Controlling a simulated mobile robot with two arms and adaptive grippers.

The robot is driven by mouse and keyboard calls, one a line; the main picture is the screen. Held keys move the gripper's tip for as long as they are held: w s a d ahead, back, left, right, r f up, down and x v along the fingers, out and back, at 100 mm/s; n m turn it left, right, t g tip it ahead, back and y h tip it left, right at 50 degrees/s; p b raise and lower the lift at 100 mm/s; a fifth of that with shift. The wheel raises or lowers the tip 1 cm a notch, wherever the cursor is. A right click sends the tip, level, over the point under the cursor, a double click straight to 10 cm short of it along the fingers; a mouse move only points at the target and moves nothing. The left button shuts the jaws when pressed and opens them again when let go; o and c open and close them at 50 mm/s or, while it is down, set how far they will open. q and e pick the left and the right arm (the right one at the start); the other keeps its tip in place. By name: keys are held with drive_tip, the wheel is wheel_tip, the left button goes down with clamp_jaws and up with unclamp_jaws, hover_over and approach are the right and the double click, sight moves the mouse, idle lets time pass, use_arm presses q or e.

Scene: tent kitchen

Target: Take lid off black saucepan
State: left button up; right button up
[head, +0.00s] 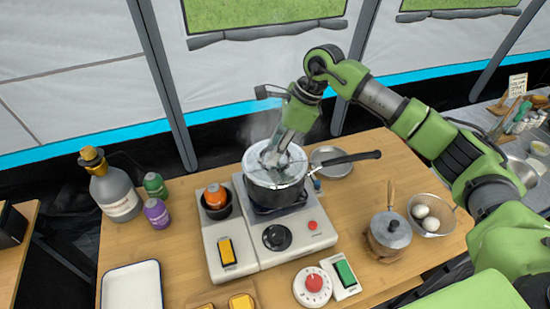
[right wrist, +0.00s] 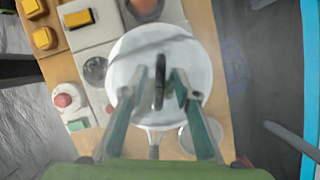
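My right gripper (head: 275,156) reaches down over the lid. In the right wrist view its two fingers (right wrist: 159,86) are apart, one on each side of the lid's dark upright knob (right wrist: 159,82). A gap shows between fingers and knob. My left gripper is not in view.
Steam rises by the saucepan. A small pot (head: 389,232) and a strainer with eggs (head: 432,214) stand right. Bottles (head: 115,193) stand left, a white tray (head: 132,286) front left.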

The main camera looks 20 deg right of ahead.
clamp_jaws()
drive_tip(key=shift+r, duration=0.1)
